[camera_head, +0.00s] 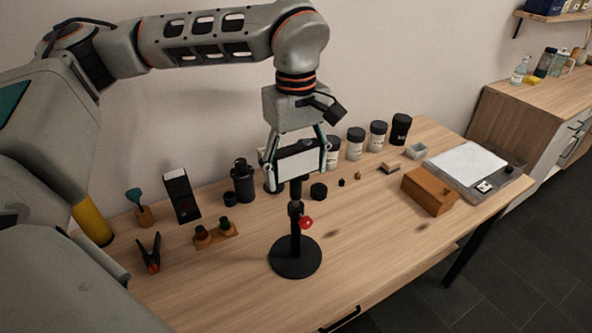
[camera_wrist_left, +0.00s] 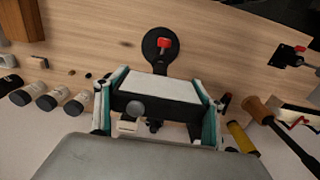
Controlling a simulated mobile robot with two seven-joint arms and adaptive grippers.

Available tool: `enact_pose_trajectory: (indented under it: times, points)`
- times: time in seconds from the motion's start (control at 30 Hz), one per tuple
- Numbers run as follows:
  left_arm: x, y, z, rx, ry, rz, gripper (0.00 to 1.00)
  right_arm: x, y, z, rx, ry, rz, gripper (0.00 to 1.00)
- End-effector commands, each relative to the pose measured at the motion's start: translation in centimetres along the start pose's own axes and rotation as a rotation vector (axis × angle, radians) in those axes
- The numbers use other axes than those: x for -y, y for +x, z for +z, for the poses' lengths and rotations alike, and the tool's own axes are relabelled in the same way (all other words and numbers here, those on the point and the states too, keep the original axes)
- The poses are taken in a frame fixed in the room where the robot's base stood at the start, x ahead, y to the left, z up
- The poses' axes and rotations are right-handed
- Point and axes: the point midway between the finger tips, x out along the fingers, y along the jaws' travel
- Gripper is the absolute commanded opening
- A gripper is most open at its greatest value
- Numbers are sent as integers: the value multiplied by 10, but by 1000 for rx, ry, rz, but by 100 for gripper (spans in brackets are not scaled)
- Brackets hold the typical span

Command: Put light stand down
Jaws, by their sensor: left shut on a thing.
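The light stand has a black round base (camera_head: 295,258), a black post with a red knob (camera_head: 306,222), and a pale rectangular light head (camera_head: 302,160). My left gripper (camera_head: 297,152) comes down from above and is shut on the light head, with a finger on each side. The stand is upright over the front middle of the table. Its base looks at table level, but I cannot tell if it touches. In the left wrist view the light head (camera_wrist_left: 160,88) sits between the fingers, with the red knob (camera_wrist_left: 164,43) beyond it. My right gripper is not in view.
Jars (camera_head: 355,143) line the back of the wooden table (camera_head: 375,255). A brown box (camera_head: 428,191) and a white-topped board (camera_head: 467,163) are at right. A clamp (camera_head: 150,252) and a small wooden rack (camera_head: 216,235) are at left. The table right of the base is clear.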

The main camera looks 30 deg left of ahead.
Motion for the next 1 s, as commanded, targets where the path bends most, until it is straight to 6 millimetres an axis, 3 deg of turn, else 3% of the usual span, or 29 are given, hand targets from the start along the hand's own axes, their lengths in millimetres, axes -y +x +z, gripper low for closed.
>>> enact_pose_trajectory:
  times: [0.17, 0.2, 0.27, 0.67, 0.87, 1.0]
  points:
    - [1, 8, 0, 0, 4, -7, 13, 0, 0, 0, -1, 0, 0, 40]
    - [2, 9, 0, 0, 5, -11, 71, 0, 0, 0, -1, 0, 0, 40]
    - [2, 10, 0, 0, 5, -12, 85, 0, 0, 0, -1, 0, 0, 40]
    - [0, 3, 0, -1, 3, -5, 85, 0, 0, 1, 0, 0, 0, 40]
    - [-1, -24, 0, -3, 3, 0, 85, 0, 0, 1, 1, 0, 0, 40]
    - [-1, -55, -1, -4, 1, 0, 85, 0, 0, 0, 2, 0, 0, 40]
